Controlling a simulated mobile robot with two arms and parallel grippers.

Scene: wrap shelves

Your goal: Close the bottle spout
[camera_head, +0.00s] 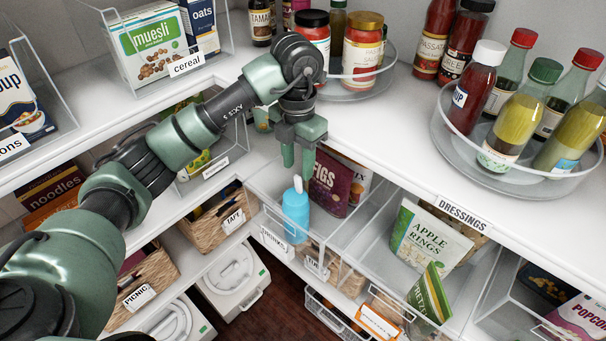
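A blue bottle (296,212) with a pale spout (298,184) on top stands upright in a clear drinks bin on the lower shelf, in the corner. My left gripper (298,165) points down from above, right over the spout. Its two green fingers are apart with a gap between them, and nothing shows held in it. The fingertips end close to the spout; whether they touch it I cannot tell. Whether the spout is open or closed is too small to tell. My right gripper is not in view.
A purple figs bag (330,183) stands just right of the bottle. Jars on a clear turntable (376,80) sit on the shelf above, close to my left wrist. A dressings turntable (450,140) is at right. An apple rings bag (428,237) stands in a lower bin.

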